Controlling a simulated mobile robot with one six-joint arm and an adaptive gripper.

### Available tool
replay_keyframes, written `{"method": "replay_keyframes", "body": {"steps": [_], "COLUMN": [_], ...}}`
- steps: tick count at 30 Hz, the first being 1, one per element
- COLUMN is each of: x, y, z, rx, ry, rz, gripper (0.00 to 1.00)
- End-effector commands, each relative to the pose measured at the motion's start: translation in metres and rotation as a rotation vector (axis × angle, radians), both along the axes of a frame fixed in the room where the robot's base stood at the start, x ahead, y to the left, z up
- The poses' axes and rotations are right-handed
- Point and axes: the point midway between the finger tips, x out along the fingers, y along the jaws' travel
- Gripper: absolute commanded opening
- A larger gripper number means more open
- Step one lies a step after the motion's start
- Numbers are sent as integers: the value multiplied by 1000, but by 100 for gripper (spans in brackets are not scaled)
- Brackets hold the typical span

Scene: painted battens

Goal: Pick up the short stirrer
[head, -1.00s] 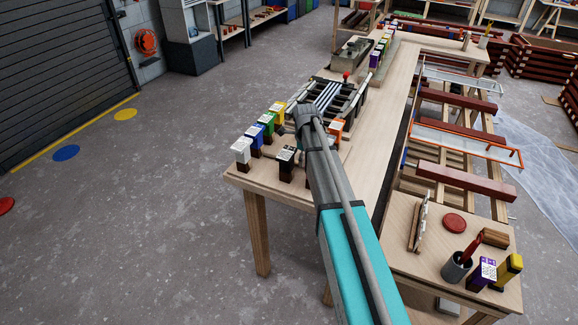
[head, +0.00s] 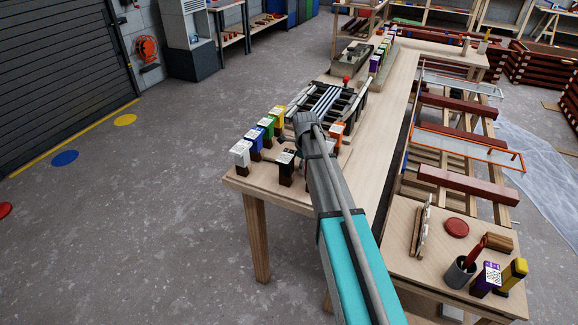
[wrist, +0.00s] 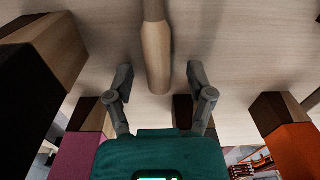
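In the wrist view a round, pale wooden stick (wrist: 155,45), which looks like the stirrer, runs down from the top edge over a light wooden surface. Its rounded end lies between my fingers. I cannot tell its full length, as its far part is out of the picture. My gripper (wrist: 161,76) is open, with one finger on each side of the stick and a visible gap to both. In the head view my own arm hides the gripper and the stick at the near end of the long bench (head: 385,150).
Painted blocks stand close around, among them a white one (head: 240,151), a blue one (head: 254,136) and an orange one (wrist: 289,138). A slatted rack (head: 325,98) is behind my wrist. At right, a small table (head: 400,235) carries a grey pot (head: 459,272) with a red-handled tool.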

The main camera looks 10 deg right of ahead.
Motion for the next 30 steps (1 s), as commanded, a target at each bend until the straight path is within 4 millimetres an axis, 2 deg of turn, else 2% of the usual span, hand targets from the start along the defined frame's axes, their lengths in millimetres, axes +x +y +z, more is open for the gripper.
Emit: {"method": "replay_keyframes", "body": {"steps": [1,9,10,23,30], "x": [0,0,0,0,0], "y": [0,0,0,1,1], "z": [0,0,0,2,13], "rx": [0,0,0,0,0], "ry": [0,0,0,0,0], "rz": [0,0,0,1,1], "gripper": [55,5,1,1,1]}}
